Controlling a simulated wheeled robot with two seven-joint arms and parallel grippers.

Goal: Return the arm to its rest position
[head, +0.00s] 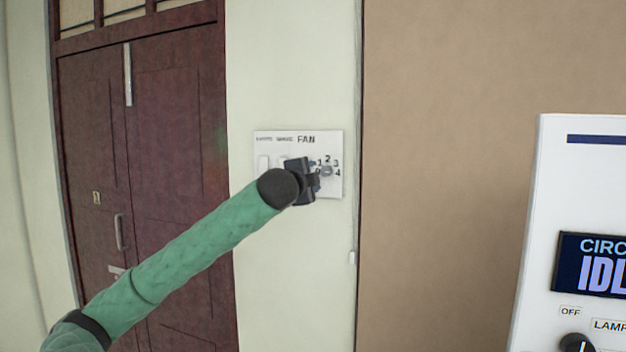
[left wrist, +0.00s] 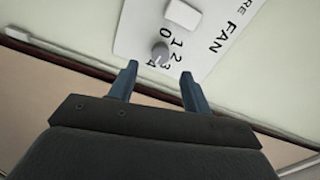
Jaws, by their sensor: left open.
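My left arm (head: 190,248) reaches up from the lower left in the head view. Its gripper (head: 314,178) is in front of the white wall panel (head: 336,187) labelled FAN and hides part of it. In the left wrist view the gripper (left wrist: 159,70) is open, with its two blue fingers apart and nothing between them. The grey fan knob (left wrist: 160,52) shows just beyond the fingertips, with numbers 0 to 4 around it. The knob also shows in the head view (head: 327,171), close to the gripper. Its exact setting is hard to read. My right gripper is not in view.
A white switch (left wrist: 183,15) sits beside the knob on the panel. A dark red double door (head: 165,130) stands at the left. A brown wall section (head: 450,120) is right of the panel. A white console (head: 560,190) with an IDL... screen (head: 595,265) stands at the right.

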